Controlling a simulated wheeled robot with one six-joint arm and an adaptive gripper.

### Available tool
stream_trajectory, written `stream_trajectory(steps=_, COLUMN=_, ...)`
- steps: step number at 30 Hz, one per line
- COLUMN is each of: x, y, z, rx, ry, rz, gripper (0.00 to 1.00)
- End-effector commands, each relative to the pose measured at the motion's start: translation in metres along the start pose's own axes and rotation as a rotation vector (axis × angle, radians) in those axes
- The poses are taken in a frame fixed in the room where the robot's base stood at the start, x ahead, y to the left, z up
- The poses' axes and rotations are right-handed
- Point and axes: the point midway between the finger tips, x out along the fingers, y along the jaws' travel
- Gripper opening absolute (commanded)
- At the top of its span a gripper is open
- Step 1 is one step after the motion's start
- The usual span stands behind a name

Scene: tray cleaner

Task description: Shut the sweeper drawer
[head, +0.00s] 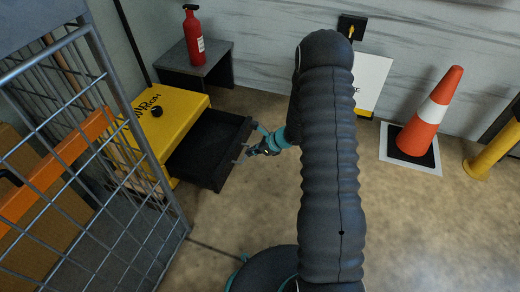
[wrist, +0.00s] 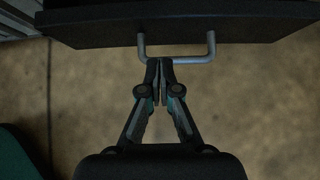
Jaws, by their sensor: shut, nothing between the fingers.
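The yellow sweeper (head: 165,105) stands on the floor left of centre in the head view. Its black drawer (head: 212,146) is pulled out toward the right. In the wrist view the drawer front (wrist: 180,30) spans the top, with a grey U-shaped handle (wrist: 185,60) on it. My gripper (head: 250,152) is at the drawer's front, right of it. In the wrist view my gripper (wrist: 159,66) is shut, with its fingertips at the handle bar, near its left half. Nothing shows between the fingers. I cannot tell whether they touch the handle.
A wire cage (head: 100,130) stands close on the left. A red extinguisher (head: 194,38) sits on a dark stand (head: 196,70) behind the sweeper. An orange cone (head: 432,115) and a yellow post (head: 492,150) are on the right. Floor in front of the drawer is clear.

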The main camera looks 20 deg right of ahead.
Motion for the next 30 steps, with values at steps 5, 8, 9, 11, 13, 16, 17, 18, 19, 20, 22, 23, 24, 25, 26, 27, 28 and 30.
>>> stream_trajectory(steps=5, x=0.025, y=0.001, z=0.013, rx=-0.005, ry=0.000, rz=0.002, gripper=0.00)
stream_trajectory(steps=8, x=0.033, y=0.001, z=0.020, rx=-0.004, ry=0.000, rz=0.002, gripper=0.00)
stream_trajectory(steps=9, x=0.035, y=0.001, z=0.023, rx=-0.003, ry=0.000, rz=0.002, gripper=0.00)
stream_trajectory(steps=11, x=0.038, y=0.000, z=0.026, rx=-0.002, ry=0.000, rz=0.001, gripper=0.00)
stream_trajectory(steps=13, x=0.039, y=0.000, z=0.028, rx=-0.002, ry=0.000, rz=0.000, gripper=0.00)
stream_trajectory(steps=16, x=0.041, y=0.000, z=0.029, rx=-0.002, ry=0.000, rz=0.000, gripper=0.00)
stream_trajectory(steps=17, x=0.041, y=0.000, z=0.029, rx=-0.002, ry=0.000, rz=0.000, gripper=0.00)
stream_trajectory(steps=18, x=0.041, y=0.000, z=0.029, rx=-0.001, ry=0.000, rz=0.000, gripper=0.00)
stream_trajectory(steps=19, x=0.041, y=0.000, z=0.029, rx=-0.001, ry=0.000, rz=0.000, gripper=0.00)
stream_trajectory(steps=20, x=0.041, y=0.000, z=0.029, rx=-0.001, ry=0.000, rz=0.000, gripper=0.00)
stream_trajectory(steps=22, x=0.040, y=0.000, z=0.029, rx=-0.002, ry=0.000, rz=0.000, gripper=0.00)
stream_trajectory(steps=23, x=0.040, y=0.000, z=0.029, rx=-0.002, ry=0.000, rz=0.000, gripper=0.00)
stream_trajectory(steps=24, x=0.040, y=0.000, z=0.029, rx=-0.001, ry=0.000, rz=0.000, gripper=0.00)
stream_trajectory(steps=25, x=0.041, y=0.000, z=0.029, rx=-0.001, ry=0.000, rz=0.000, gripper=0.00)
stream_trajectory(steps=26, x=0.041, y=-0.001, z=0.029, rx=0.000, ry=0.000, rz=-0.001, gripper=0.00)
stream_trajectory(steps=27, x=0.041, y=-0.002, z=0.029, rx=0.002, ry=0.000, rz=-0.003, gripper=0.00)
stream_trajectory(steps=28, x=0.041, y=-0.003, z=0.029, rx=0.004, ry=0.000, rz=-0.006, gripper=0.00)
stream_trajectory(steps=30, x=0.043, y=-0.009, z=0.029, rx=0.013, ry=0.000, rz=-0.015, gripper=0.00)
